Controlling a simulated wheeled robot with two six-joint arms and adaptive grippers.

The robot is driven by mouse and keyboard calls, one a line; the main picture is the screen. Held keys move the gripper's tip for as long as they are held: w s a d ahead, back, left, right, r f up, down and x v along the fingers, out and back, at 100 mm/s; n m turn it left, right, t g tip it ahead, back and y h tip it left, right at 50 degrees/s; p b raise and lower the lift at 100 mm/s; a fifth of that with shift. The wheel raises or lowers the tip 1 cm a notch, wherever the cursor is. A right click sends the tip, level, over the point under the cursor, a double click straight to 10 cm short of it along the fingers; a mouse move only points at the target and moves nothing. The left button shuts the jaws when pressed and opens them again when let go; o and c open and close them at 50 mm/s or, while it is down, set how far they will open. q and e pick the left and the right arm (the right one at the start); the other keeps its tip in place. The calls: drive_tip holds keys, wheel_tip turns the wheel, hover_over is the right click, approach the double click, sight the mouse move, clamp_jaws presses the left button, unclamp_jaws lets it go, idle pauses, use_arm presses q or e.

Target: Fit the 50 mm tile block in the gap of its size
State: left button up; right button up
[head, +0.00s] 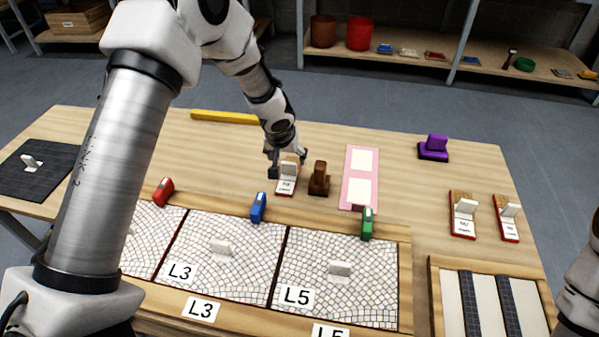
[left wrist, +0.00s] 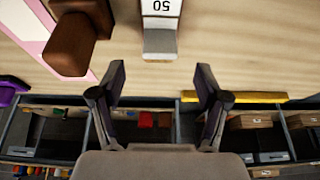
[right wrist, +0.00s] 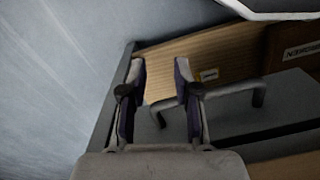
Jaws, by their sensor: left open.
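The tile block (head: 286,187), white-faced with a red edge and a pale upright grip, stands on the wooden table; its number reads 50 in the left wrist view (left wrist: 160,8). My left gripper (head: 287,163) is open right at the block, its fingers apart; in the left wrist view the open fingers (left wrist: 160,88) have the block's grey grip ahead of them, apart from it. The wooden frame (head: 435,290) at the lower right holds white strips and dark strips; I cannot tell the gap sizes. My right gripper (right wrist: 157,82) is open and empty in the right wrist view.
A brown stamp-like block (head: 319,180) stands close right of the tile block, then a pink panel (head: 348,178). Two similar blocks (head: 462,228) (head: 508,225) stand at the right. Mosaic panels L3 (head: 235,275) and L5 (head: 360,295) lie in front with coloured clips. A yellow bar (head: 225,117) lies behind.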

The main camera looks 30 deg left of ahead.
sight(288, 164)
use_arm(q)
drive_tip(key=x, duration=0.6)
drive_tip(key=shift+w+f, duration=0.1)
drive_tip(key=shift+f, duration=0.3)
drive_tip(key=shift+r, duration=0.1)
use_arm(e)
drive_tip(key=shift+s+a+r, duration=0.2)
drive_tip(key=shift+a+r, duration=0.05)
drive_tip(key=shift+r, duration=0.05)
